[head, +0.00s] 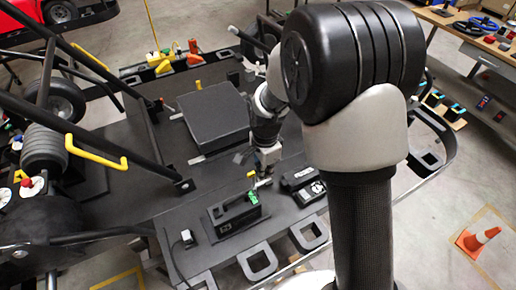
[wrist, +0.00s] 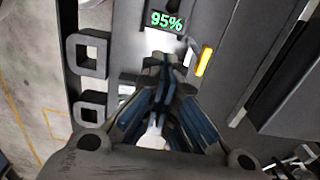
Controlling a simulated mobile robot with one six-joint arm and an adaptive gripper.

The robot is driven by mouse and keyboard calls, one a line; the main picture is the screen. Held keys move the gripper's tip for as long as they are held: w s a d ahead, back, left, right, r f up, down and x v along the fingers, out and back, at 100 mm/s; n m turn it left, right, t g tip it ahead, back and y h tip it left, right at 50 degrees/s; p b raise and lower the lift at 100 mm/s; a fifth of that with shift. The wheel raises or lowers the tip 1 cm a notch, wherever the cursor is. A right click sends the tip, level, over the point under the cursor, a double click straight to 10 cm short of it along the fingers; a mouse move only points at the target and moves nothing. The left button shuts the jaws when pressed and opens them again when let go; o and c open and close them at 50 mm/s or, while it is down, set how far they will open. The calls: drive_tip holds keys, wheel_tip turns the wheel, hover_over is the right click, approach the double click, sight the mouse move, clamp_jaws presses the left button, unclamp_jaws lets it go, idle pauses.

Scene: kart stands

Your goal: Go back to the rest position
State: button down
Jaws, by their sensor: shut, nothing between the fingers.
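My gripper (head: 264,181) is low over the black kart stand deck (head: 130,185) in the head view, partly hidden by my own arm. In the wrist view the two fingers of my gripper (wrist: 162,62) meet at the tips, with nothing between them. A green "95%" display (wrist: 166,20) is just beyond the fingertips. In the head view, a black box with a handle (head: 236,217) and a small green display stands just left of and nearer than the gripper. I cannot tell whether the fingertips touch anything.
A flat black block (head: 212,115) lies behind the gripper, and a black device (head: 302,183) lies to its right. Black frame tubes and a wheel (head: 60,99) crowd the left. A workbench (head: 470,40) is at the upper right.

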wheel_tip(320, 180, up, 7)
drive_tip(key=s+d+n+t+b, duration=0.1)
drive_tip(key=s+d+n+b, duration=0.2)
drive_tip(key=s+d+r+n+t+b, duration=0.1)
drive_tip(key=s+d+r+n+b, duration=0.1)
drive_tip(key=s+n, duration=0.3)
drive_tip(key=s+d+r+n+t+b, duration=0.2)
drive_tip(key=s+d+r+n+b, duration=0.1)
drive_tip(key=s, duration=1.1)
drive_tip(key=shift+r+n+t+b, duration=0.3)
drive_tip(key=shift+r+n+b, duration=0.25)
drive_tip(key=shift+n+b, duration=0.5)
drive_tip(key=c, duration=2.4)
unclamp_jaws()
